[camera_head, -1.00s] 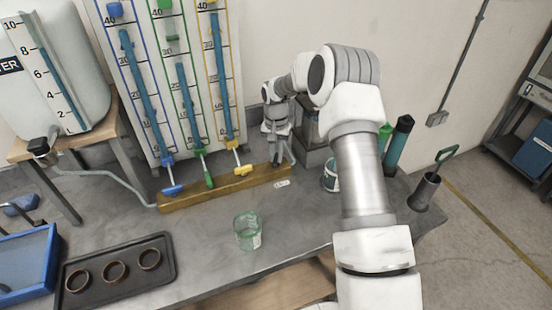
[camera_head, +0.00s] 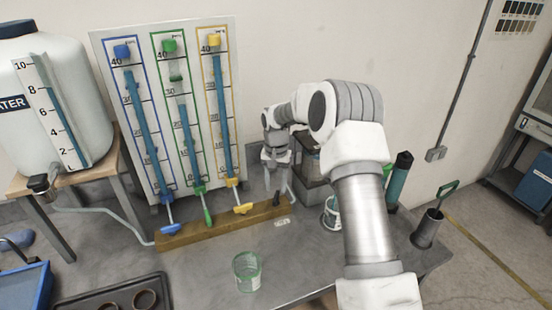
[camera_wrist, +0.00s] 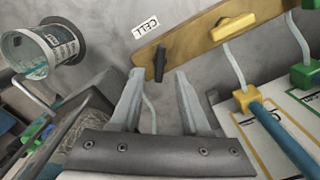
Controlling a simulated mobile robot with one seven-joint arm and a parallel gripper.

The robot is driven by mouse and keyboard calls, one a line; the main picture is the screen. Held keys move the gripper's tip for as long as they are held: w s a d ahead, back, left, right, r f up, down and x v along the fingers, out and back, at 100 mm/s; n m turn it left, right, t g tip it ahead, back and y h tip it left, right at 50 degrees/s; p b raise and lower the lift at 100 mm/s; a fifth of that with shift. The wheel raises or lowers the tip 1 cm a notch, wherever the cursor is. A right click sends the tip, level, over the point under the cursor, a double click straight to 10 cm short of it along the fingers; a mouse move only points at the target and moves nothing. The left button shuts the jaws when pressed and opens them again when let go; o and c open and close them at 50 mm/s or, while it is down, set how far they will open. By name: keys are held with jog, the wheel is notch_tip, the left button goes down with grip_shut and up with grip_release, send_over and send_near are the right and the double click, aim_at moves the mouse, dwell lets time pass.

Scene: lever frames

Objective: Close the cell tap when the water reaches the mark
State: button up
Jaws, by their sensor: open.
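The cell tap is a small black lever (camera_head: 277,197) at the right end of the wooden tap block (camera_head: 220,224), by a white CELL label (camera_head: 282,222). In the wrist view the black lever (camera_wrist: 160,62) points roughly crosswise to the block, just beyond my fingertips. My gripper (camera_head: 277,176) is open and empty above the tap; its spread fingers show in the wrist view (camera_wrist: 158,74). A clear box-like vessel (camera_head: 311,160) stands on a grey base behind my gripper. It is partly hidden, and I cannot make out its water level or mark.
A board (camera_head: 240,110) with blue, green and yellow framed water tubes stands behind the block. Blue (camera_head: 171,229), green (camera_head: 208,217) and yellow (camera_head: 243,208) handles sit left of the tap.

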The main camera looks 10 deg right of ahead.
aim_at(276, 196)
notch_tip(276, 196, up, 14)
jog(key=shift+f, duration=0.15)
dwell(7.2)
